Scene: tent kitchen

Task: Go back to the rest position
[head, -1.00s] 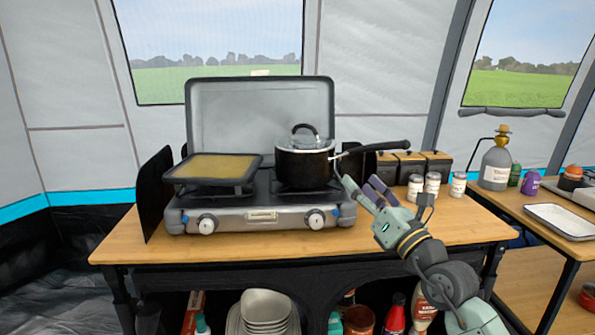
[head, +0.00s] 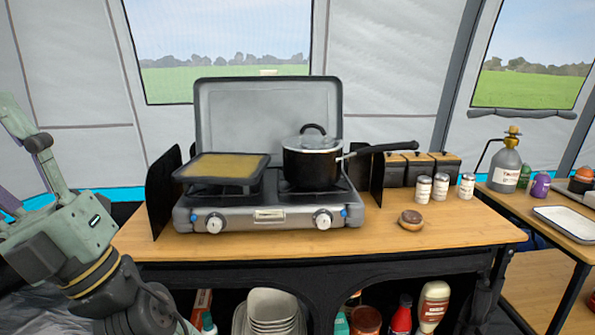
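My gripper (head: 8,155) is at the far left of the head view, raised to the left of the wooden table and clear of it. Its green finger and purple finger stand apart with nothing visible between them. Part of the fingers is cut off by the left edge. No object of the task is named.
On the table (head: 460,222) stand a camping stove (head: 268,215), a griddle pan (head: 222,168), a black pot (head: 312,165) with its handle pointing right, a small round brown item (head: 411,219) and several jars (head: 440,187). The table's front right is clear.

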